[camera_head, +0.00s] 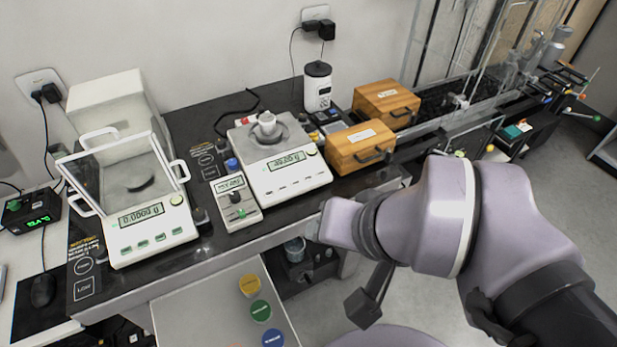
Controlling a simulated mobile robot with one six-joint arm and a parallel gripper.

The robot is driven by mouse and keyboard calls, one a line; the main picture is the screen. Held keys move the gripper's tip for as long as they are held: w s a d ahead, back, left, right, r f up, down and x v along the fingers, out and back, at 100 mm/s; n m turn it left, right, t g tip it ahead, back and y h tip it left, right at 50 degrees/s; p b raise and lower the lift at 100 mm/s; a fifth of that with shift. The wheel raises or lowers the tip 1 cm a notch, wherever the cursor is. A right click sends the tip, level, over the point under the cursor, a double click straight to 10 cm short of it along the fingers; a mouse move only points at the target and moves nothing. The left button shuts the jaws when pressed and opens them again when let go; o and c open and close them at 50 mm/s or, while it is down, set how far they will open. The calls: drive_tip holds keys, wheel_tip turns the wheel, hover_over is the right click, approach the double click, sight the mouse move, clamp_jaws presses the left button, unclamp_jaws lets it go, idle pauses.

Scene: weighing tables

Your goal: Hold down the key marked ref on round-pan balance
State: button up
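The round-pan balance appears to be the white balance (290,180) in the middle of the dark table. The key markings are too small to read, so I cannot tell which is ref. My arm (430,215) reaches in from the lower right, its lilac wrist end beside the table's front edge, right of the balance. I cannot make out gripper fingers. A dark piece hangs below the wrist, and I cannot tell what it is.
A balance with a glass shield (150,230) stands at left. A small grey device (236,203) sits between the balances. Two wooden boxes (360,147) (385,98) and a white jar (318,88) stand at right and behind. A tray (205,310) with coloured discs is in front.

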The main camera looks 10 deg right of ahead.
clamp_jaws()
idle(1.6)
